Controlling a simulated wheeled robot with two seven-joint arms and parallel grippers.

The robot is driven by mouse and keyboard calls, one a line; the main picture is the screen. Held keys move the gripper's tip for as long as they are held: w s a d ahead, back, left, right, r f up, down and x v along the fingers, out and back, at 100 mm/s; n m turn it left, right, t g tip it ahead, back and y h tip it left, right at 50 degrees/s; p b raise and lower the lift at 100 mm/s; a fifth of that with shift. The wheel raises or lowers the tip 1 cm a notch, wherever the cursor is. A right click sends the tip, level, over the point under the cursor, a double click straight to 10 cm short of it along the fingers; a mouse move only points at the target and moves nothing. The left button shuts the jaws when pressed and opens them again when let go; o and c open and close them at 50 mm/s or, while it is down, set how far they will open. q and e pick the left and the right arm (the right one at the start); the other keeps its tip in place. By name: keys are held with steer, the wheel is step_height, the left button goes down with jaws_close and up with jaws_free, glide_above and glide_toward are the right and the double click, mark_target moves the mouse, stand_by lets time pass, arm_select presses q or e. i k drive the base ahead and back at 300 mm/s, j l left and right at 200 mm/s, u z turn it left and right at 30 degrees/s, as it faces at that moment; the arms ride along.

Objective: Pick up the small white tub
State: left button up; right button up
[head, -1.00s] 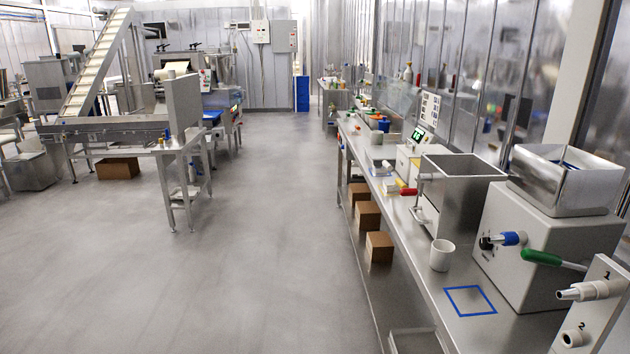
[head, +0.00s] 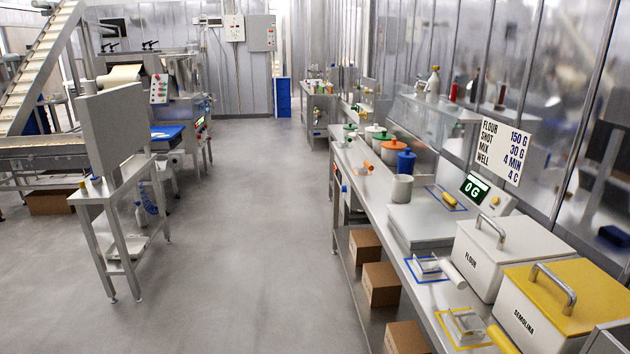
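Several lidded tubs stand in a row along the steel bench on the right. One near the back has a pale lid (head: 374,135) and looks small and white. Beside it are a tub with an orange lid (head: 391,151) and a blue one (head: 406,162). A plain pale grey-white open cup (head: 402,189) stands nearer, behind the scale. I cannot tell for certain which of these is the small white tub. Neither of my grippers is in view.
The bench (head: 352,192) also holds a scale reading 0 G (head: 473,187), a white FLOUR bin (head: 505,260) and a yellow-lidded SEMOLINA bin (head: 570,300). Cardboard boxes (head: 380,284) sit beneath. The grey floor (head: 250,240) is open between bench and conveyor machine (head: 70,150).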

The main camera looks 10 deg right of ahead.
mark_target(403, 188)
steer(key=i, duration=0.9)
steer(key=i+j+z, duration=0.15)
steer(key=i, duration=0.8)
steer(key=i+j+z, duration=0.15)
steer(key=i+z, duration=0.25)
steer(key=i+j+z, duration=0.4)
steer(key=i, duration=0.2)
steer(key=i+j+z, duration=0.4)
steer(key=i+l, duration=0.05)
